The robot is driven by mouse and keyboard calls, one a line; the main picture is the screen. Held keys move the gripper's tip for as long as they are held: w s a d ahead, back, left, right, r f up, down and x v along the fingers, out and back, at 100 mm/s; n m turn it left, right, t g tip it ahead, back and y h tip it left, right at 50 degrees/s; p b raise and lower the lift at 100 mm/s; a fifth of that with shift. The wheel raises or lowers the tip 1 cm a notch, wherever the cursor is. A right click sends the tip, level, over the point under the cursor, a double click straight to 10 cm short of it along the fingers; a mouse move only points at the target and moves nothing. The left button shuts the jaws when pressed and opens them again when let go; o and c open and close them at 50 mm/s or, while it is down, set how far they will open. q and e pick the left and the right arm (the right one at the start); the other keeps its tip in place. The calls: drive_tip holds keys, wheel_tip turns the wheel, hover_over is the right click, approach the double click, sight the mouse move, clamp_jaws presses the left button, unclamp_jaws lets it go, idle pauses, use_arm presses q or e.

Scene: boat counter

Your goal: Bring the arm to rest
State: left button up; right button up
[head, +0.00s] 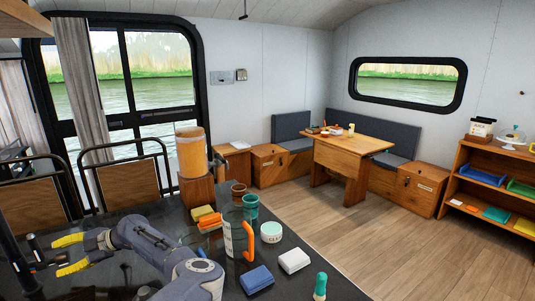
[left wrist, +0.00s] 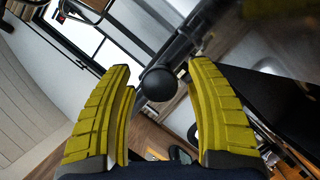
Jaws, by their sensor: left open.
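My left gripper (head: 64,254) is at the left end of the dark counter, its two yellow fingers apart and pointing left. In the left wrist view my left gripper (left wrist: 158,68) shows both ribbed yellow fingers spread, with nothing clasped between them. A black round knob (left wrist: 158,84) shows in the gap between the fingers; I cannot tell how far beyond them it is. My right gripper is in neither view.
The dark counter (head: 300,262) holds an orange-filled dispenser (head: 191,152), a clear jug with an orange handle (head: 236,238), a teal cup (head: 250,206), a round tub (head: 271,232), a blue block (head: 257,279) and a white block (head: 294,260). Chairs (head: 131,187) stand behind.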

use_arm(q)
drive_tip(key=v, duration=1.2)
drive_tip(key=x, duration=1.2)
drive_tip(key=shift+a, duration=0.1)
drive_tip(key=shift+w+m+g+h, duration=0.1)
drive_tip(key=shift+m+g+h, duration=0.4)
drive_tip(key=shift+m, duration=0.4)
drive_tip(key=m+g+h, duration=0.1)
drive_tip(key=m+h, duration=0.1)
drive_tip(key=m, duration=0.1)
drive_tip(key=shift+m, duration=0.3)
drive_tip(key=shift+g, duration=0.3)
drive_tip(key=shift+v, duration=3.7)
